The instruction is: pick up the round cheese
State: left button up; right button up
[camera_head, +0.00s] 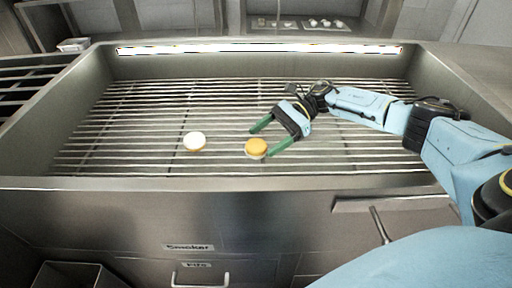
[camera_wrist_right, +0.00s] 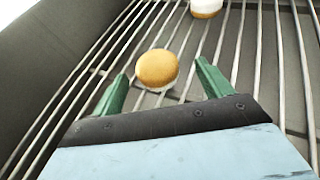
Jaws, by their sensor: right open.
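A round cheese with an orange-brown top and pale lower side (camera_head: 257,147) sits on the metal grill bars near the front wall. A second round cheese, with a white top and a brownish lower edge (camera_head: 195,141), sits to its left. My right gripper (camera_head: 260,141) is open, its green fingers spread around or just above the orange-topped cheese; the exact height is hard to tell. In the right wrist view the orange-topped cheese (camera_wrist_right: 157,68) lies between and slightly beyond the fingertips (camera_wrist_right: 162,68). The white-topped cheese (camera_wrist_right: 206,7) shows at the top edge. My left gripper is not in view.
The grill rack (camera_head: 130,120) is set in a deep steel basin with raised walls (camera_head: 150,184) at the front and sides. A bright light strip (camera_head: 260,49) runs along the back. The left part of the rack is clear.

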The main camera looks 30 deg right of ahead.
aim_at(263, 141)
jog(key=x, duration=0.4)
jog(key=shift+s+r, duration=0.15)
jog(key=shift+s, duration=0.05)
jog(key=c, duration=1.1)
